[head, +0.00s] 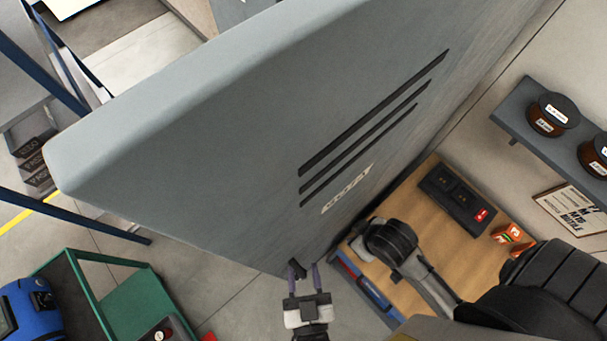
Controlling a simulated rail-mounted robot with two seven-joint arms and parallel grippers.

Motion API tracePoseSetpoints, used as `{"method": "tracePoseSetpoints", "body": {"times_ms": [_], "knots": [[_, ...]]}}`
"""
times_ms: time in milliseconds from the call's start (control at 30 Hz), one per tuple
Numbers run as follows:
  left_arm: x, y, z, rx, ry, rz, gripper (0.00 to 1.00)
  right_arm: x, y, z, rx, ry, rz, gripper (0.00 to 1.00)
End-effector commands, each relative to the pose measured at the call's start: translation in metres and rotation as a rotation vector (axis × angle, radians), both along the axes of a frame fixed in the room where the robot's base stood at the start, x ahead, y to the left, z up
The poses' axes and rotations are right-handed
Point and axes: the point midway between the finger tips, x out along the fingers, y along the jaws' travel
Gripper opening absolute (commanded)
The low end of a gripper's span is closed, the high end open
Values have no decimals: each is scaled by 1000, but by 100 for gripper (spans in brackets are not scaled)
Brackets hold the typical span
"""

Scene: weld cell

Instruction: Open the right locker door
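A large grey locker panel (230,130) with dark vent slots and a small label (347,190) fills the middle of the head view. I cannot tell from this view whether it is the right door or how far it stands open. A small dark handle (297,268) shows at its lower edge. My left gripper (304,276) is at this handle, with its two fingers apart. The handle is close to the left finger; I cannot tell whether they touch.
A wooden bench (440,205) with a black device (457,198) and small orange boxes (513,238) stands at the right. A wall shelf (510,108) holds round jars.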

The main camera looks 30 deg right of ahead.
Motion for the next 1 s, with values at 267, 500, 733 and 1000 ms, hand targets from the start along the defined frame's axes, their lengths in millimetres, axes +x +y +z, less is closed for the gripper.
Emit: {"method": "tracePoseSetpoints", "body": {"times_ms": [267,500,733,1000], "knots": [[0,0,0,-2,1,1,39,0,0,0,0,0,0,43],[0,0,0,-2,1,1,39,0,0,0,0,0,-1,43],[-18,9,-3,-2,4,0,39,0,0,-9,1,-1,-2,43],[-67,33,-5,0,5,0,39,1,1,-27,3,-2,-2,43]]}}
